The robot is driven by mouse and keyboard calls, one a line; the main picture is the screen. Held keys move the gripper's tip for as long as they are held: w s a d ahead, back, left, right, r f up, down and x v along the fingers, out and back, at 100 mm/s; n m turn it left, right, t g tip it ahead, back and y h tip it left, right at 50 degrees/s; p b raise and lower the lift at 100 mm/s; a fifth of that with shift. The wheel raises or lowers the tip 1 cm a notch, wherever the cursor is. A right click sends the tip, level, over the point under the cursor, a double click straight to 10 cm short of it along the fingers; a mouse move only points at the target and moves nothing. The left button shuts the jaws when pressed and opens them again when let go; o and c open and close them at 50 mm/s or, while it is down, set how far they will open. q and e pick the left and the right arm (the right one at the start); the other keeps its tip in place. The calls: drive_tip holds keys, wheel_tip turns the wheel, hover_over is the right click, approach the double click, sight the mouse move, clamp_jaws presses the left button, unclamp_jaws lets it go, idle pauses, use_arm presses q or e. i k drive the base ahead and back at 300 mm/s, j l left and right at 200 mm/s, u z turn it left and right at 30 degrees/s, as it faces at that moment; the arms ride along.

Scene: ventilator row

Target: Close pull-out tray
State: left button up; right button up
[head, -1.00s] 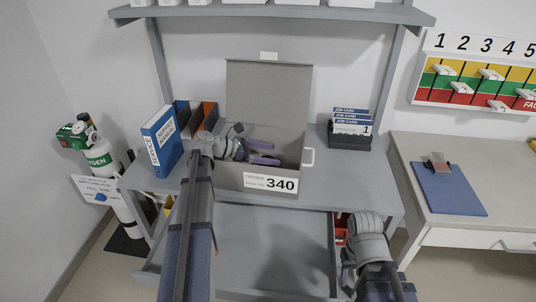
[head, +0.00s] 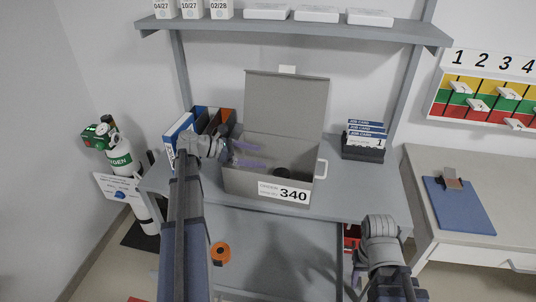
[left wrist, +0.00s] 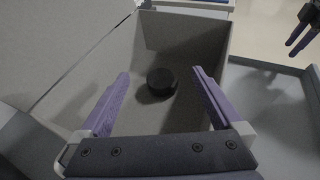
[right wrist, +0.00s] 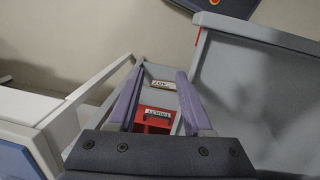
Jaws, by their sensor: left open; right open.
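The grey pull-out tray (head: 275,255) stands out from under the workbench, in the lower middle of the head view. Its grey surface also shows at the right of the left wrist view (left wrist: 275,100). My left gripper (head: 248,156) is open over the left part of the open grey box. In the left wrist view its fingers frame a black round object (left wrist: 161,82) in the box, with nothing gripped. My right gripper (head: 352,283) is open and empty beside the tray's right side. In the right wrist view a red labelled bin (right wrist: 155,119) shows beyond its fingers.
The grey box (head: 268,182) marked 340 stands on the workbench with its lid up. A card holder (head: 363,152) is right of it, binders (head: 178,132) left. An orange ring-shaped object (head: 220,253) lies near my left arm. A side table (head: 415,170) stands right, oxygen cylinders (head: 120,160) left.

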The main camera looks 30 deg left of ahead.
sight(259, 240)
drive_tip(key=u, duration=1.55)
